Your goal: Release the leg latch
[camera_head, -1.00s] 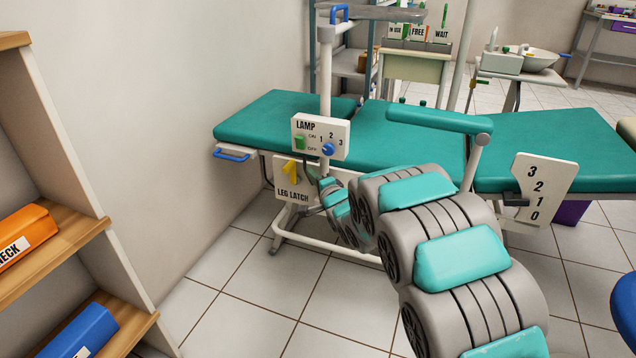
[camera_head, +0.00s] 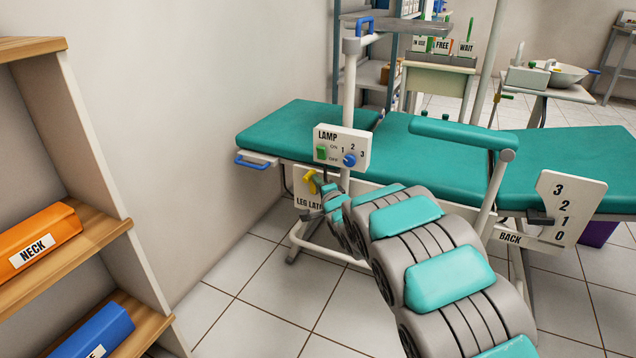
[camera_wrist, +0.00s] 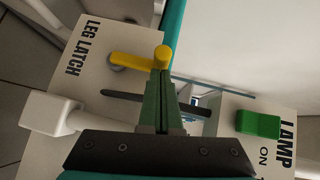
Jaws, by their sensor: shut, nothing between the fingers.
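The leg latch is a yellow lever (camera_head: 311,181) on a white panel marked LEG LATCH (camera_head: 304,201), below the teal couch's leg end. In the wrist view, the yellow lever (camera_wrist: 135,61) points across the panel (camera_wrist: 85,52) toward the couch edge, with a round knob at its free end. My gripper (camera_wrist: 161,76) has its green fingers shut and empty. Its fingertips are right by the knob; I cannot tell whether they touch it. In the head view, my arm's end is just right of the lever and covers part of the panel.
The lamp box (camera_head: 342,148), with a green switch and blue knob, stands on a post close above the latch; its green switch (camera_wrist: 258,124) shows in the wrist view. A blue handle (camera_head: 253,160) is left of the latch. Shelves (camera_head: 75,245) stand at the left. Floor between is clear.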

